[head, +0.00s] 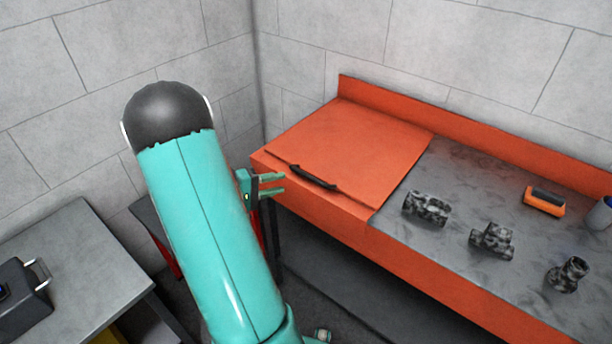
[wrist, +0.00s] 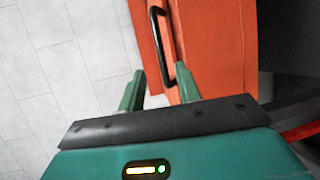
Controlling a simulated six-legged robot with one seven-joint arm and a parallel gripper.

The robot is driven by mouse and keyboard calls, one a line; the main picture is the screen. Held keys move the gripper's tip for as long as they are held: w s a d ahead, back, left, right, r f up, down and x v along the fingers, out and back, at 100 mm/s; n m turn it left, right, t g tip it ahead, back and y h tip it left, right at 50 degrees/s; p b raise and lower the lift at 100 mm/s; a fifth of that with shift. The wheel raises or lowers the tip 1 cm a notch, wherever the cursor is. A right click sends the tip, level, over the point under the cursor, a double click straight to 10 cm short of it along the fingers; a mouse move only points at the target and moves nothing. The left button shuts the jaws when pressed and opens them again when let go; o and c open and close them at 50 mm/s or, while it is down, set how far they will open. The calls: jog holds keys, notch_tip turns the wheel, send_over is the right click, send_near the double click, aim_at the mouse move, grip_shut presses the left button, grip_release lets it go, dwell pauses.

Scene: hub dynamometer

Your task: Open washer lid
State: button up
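The orange washer lid (head: 345,150) lies closed on the left part of the orange washer (head: 350,228). A black bar handle (head: 313,177) sits along the lid's front edge. My gripper (head: 284,183) is just left of the handle in the head view, with its two green fingers apart and nothing between them. In the wrist view my gripper (wrist: 158,78) points toward the lid's edge. The black handle (wrist: 161,38) runs ahead of the fingertips, its near end close to the right finger. I cannot tell whether they touch.
Several dark mottled metal parts, including one cylinder-like part (head: 427,208), rest on the washer's grey top (head: 470,190). An orange-and-black brush-like item (head: 545,200) lies further right. A grey table (head: 80,260) with a black box (head: 22,287) stands at left. Block walls close off the back.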

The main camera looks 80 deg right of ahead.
aim_at(306, 177)
jog(key=x, duration=1)
jog(key=shift+s+d+f, duration=0.15)
jog(key=shift+s, duration=0.05)
grip_shut()
